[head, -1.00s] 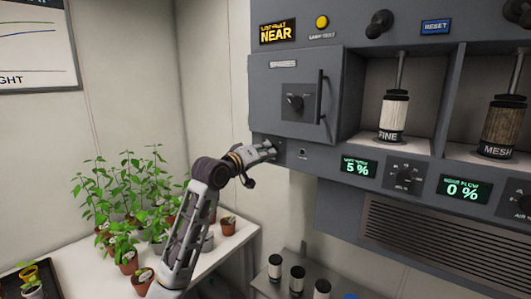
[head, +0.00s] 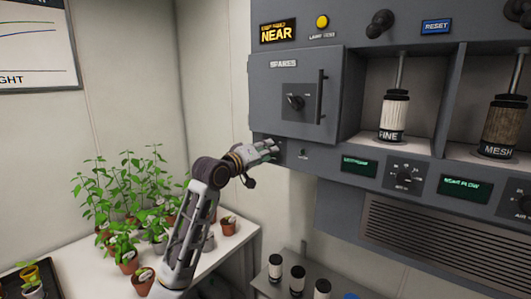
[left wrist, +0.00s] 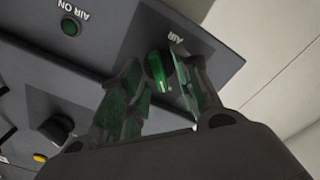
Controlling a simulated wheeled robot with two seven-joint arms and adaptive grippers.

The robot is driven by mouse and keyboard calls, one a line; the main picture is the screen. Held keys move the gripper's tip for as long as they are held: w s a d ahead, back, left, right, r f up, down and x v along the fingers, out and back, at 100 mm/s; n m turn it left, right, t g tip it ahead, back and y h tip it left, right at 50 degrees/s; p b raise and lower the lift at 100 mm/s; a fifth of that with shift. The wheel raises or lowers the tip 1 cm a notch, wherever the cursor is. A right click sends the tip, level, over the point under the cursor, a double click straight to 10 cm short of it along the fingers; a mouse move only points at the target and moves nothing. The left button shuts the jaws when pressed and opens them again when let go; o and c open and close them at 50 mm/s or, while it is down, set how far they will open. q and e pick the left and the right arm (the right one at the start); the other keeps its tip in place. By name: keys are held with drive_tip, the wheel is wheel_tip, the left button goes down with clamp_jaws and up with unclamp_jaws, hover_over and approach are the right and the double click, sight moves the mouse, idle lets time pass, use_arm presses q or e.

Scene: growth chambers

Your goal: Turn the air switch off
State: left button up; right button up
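My left gripper (left wrist: 157,62) is open, with one finger on each side of the knob and visible gaps between. In the head view my left gripper (head: 272,149) is at the left end of the strip under the spares door and hides the switch. The "AIR ON" lamp (left wrist: 70,27) looks dark green and unlit; it also shows small in the head view (head: 304,153). My right gripper is not in view.
The spares door (head: 297,78) with its handle is just above my gripper. Filters (head: 393,115) hang in bays at the right. Potted plants (head: 125,215) stand on a bench at lower left, and dark cylinders (head: 297,279) stand below the panel.

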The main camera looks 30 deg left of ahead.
use_arm(q)
drive_tip(key=shift+s, duration=0.15)
drive_tip(key=s+a, duration=0.1)
drive_tip(key=s, duration=1)
drive_tip(key=shift+s, duration=0.35)
idle(0.4)
